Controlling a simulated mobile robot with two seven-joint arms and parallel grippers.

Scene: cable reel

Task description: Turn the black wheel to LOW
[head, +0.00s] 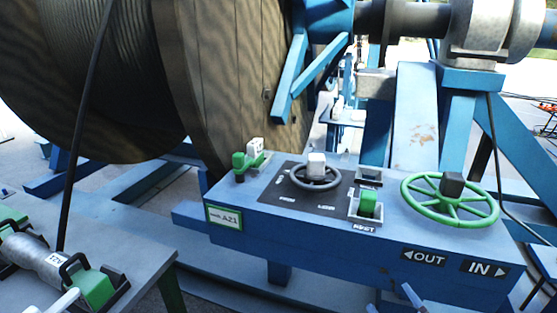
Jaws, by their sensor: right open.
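The black wheel (334,184) is a small dark ring with a light grey hub block on top. It sits on a dark panel on the blue control box, with small white labels around it that are too small to read. My right gripper (392,302) shows only its bluish fingertips at the bottom edge. They are spread apart and empty, in front of and below the box, well away from the wheel. My left gripper cannot be made out.
A larger green wheel (409,197) stands at the right of the box, above OUT and IN labels. A green switch (368,201) and a green lever (239,161) flank the black wheel. A large cable reel (225,85) looms behind. A table with connectors (97,288) is at lower left.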

